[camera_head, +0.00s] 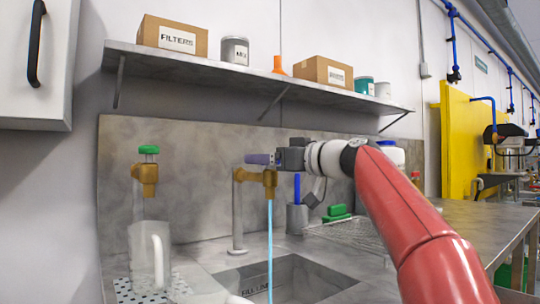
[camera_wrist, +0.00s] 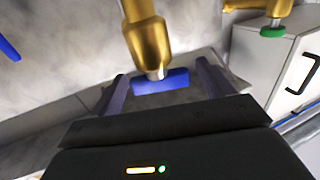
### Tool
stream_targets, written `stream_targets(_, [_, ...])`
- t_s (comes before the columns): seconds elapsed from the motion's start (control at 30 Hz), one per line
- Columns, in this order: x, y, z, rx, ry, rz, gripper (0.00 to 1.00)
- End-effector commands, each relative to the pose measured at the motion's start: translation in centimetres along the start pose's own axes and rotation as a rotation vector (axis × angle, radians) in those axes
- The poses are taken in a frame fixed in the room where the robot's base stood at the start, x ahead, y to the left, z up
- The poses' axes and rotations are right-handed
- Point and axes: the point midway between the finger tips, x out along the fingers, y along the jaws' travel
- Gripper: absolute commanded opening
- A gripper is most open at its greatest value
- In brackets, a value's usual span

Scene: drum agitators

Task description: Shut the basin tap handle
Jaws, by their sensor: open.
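The basin tap (camera_head: 270,181) is brass on a grey pipe, with a thin blue stream of water falling from it into the sink. My gripper (camera_head: 260,158) reaches in from the right at the top of this tap. In the wrist view the tap body (camera_wrist: 148,40) shows with its blue bar handle (camera_wrist: 160,82) on a short stem. The handle lies between the two spread fingers of my gripper (camera_wrist: 161,76), with a small gap on each side. In the head view my fingers largely hide the handle.
A second brass tap with a green handle (camera_head: 149,150) stands at the left above a clear jug (camera_head: 149,255). The steel sink (camera_head: 305,280) is below. A shelf (camera_head: 255,80) with boxes and cans runs above. A cup (camera_head: 297,218) stands behind the sink.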

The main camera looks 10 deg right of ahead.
Motion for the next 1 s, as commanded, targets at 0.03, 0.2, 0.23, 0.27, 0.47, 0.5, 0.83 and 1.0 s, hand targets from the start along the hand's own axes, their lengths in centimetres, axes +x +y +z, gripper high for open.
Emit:
stream_targets(0.03, [0.10, 0.00, 0.02, 0.000, 0.000, 0.000, 0.80])
stream_targets(0.2, [0.09, 0.00, 0.08, 0.000, -0.001, 0.000, 0.80])
stream_targets(0.23, [0.09, 0.00, 0.08, 0.000, -0.001, 0.000, 0.79])
stream_targets(0.27, [0.09, 0.00, 0.08, 0.000, -0.001, 0.000, 0.75])
stream_targets(0.47, [0.07, 0.00, 0.07, 0.000, -0.001, 0.000, 0.49])
stream_targets(0.5, [0.07, 0.00, 0.07, 0.001, -0.001, 0.000, 0.43])
stream_targets(0.83, [0.24, -0.40, 0.60, -0.004, -0.002, 0.143, 0.35])
stream_targets(1.0, [0.22, -0.20, 0.25, -0.001, -0.004, 0.277, 0.35])
